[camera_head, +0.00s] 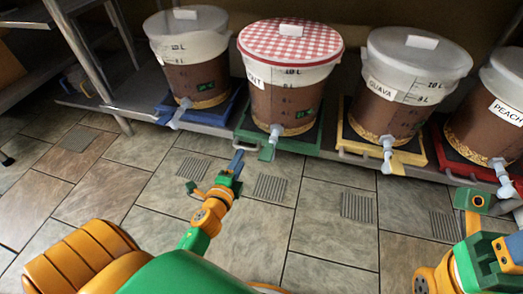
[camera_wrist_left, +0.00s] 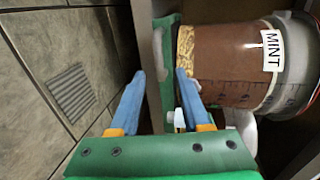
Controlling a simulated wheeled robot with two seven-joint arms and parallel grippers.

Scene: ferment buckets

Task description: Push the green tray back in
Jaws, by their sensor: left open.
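The green tray (camera_head: 301,147) lies on the low shelf under the bucket with the red-checked lid (camera_head: 290,42). That bucket reads MINT in the left wrist view (camera_wrist_left: 225,65). The tray's front edge and pale handle (camera_wrist_left: 160,55) show there between my fingers. My left gripper (camera_head: 236,162) is open and empty, close in front of the tray's left front part. In the wrist view one finger is on the floor side and one overlaps the tray side; I cannot tell whether they touch. My right gripper (camera_head: 476,200) is partly in view at the lower right, its jaws unclear.
A blue tray (camera_head: 215,114) with a bucket (camera_head: 190,50) is to the left. A yellow tray (camera_head: 405,157) with the GUAVA bucket (camera_head: 410,65) and a red tray (camera_head: 460,165) with the PEACH bucket (camera_head: 500,110) are to the right. Taps project forward. The tiled floor (camera_head: 330,230) is clear.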

